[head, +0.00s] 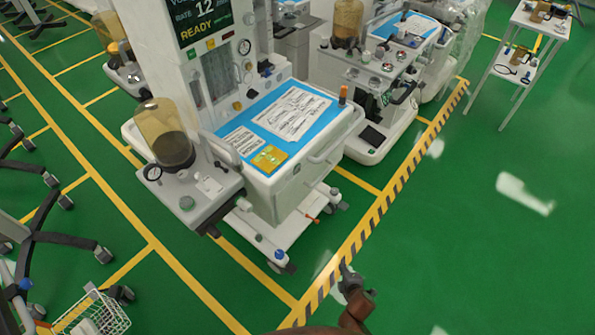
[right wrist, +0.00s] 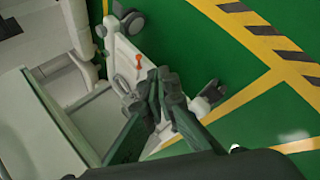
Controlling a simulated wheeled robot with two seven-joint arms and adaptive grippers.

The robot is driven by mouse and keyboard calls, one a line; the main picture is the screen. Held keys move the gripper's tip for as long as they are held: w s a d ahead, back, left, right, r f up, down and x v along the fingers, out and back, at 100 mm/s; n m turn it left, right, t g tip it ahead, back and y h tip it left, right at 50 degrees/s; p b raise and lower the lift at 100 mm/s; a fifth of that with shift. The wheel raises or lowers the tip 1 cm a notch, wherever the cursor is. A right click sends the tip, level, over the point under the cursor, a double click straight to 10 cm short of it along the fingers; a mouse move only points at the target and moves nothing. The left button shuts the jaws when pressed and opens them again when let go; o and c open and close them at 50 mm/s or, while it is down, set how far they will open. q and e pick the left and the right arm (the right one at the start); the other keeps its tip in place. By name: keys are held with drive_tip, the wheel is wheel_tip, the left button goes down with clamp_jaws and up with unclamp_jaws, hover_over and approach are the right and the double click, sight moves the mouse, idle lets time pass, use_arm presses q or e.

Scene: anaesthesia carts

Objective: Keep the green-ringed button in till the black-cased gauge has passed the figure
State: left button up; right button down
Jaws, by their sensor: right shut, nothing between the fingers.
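My left gripper is not in view.
The near cart (head: 285,178) has a blue top with papers and a yellow pad, and a front handle. Another dial (head: 245,47) is on its upright panel. A second cart stands behind. Chair legs and a wire basket (head: 95,315) are at left.

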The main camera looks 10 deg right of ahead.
sight(298, 169)
drive_tip(key=w+a+r+n+t+b, duration=0.2)
drive_tip(key=w+r+n+t+b, duration=0.1)
drive_tip(key=w+r, duration=0.55)
drive_tip(key=w+a+r+n+t+b, duration=0.2)
drive_tip(key=w+r+n, duration=0.25)
drive_tip(key=r, duration=0.65)
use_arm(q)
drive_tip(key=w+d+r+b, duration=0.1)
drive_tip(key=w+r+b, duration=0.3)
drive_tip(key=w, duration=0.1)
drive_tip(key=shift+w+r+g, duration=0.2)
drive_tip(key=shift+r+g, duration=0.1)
use_arm(e)
wheel_tip(298, 169, up, 21)
drive_tip(key=a+n+t+h, duration=0.1)
drive_tip(key=a+n+t, duration=0.1)
drive_tip(key=n+t, duration=0.2)
drive_tip(key=shift+w+r+t, duration=0.15)
drive_tip(key=shift+w+t, duration=0.25)
drive_tip(key=shift+t, duration=0.2)
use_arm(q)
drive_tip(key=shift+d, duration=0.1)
use_arm(e)
drive_tip(key=shift+w+a, duration=0.1)
drive_tip(key=shift+a, duration=0.1)
